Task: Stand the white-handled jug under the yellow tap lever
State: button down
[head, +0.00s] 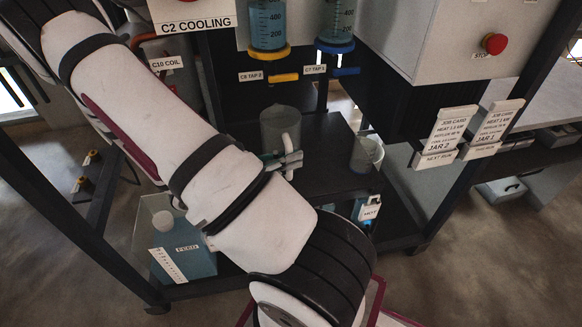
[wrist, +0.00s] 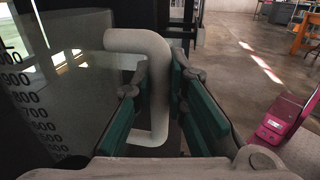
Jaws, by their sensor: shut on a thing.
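The white-handled jug (head: 280,126) is a clear grey beaker, upright below the yellow tap lever (head: 283,78) in the head view. I cannot tell whether its base touches the dark shelf (head: 325,165). My gripper (head: 284,160) is shut on its white handle. In the wrist view the handle (wrist: 152,85) is between the green-padded fingers of my gripper (wrist: 165,105). The graduated jug wall (wrist: 50,90) fills the left there. The yellow lever sits under the left cylinder (head: 267,25), labelled C6 TAP 2.
A blue tap lever (head: 346,71) is right of the yellow one. A second, smaller jug (head: 366,154) stands on the shelf at right. A blue container (head: 183,250) sits lower left. Job cards (head: 447,130) hang at right, below a red stop button (head: 495,43).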

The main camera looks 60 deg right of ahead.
aim_at(286, 126)
jog(key=w+d+b, duration=0.1)
jog(key=w+d, duration=0.1)
jog(key=d, duration=0.1)
jog(key=w+d+b, duration=0.1)
jog(key=w+d, duration=0.2)
jog(key=w+d+b, duration=0.2)
jog(key=w+d, duration=0.1)
jog(key=shift+w+d+f, duration=0.1)
jog(key=shift+d+f, duration=0.15)
jog(key=shift+f, duration=0.05)
jog(key=shift+f+b, duration=0.35)
jog(key=shift+f, duration=0.35)
jog(key=c, duration=1.5)
grip_release()
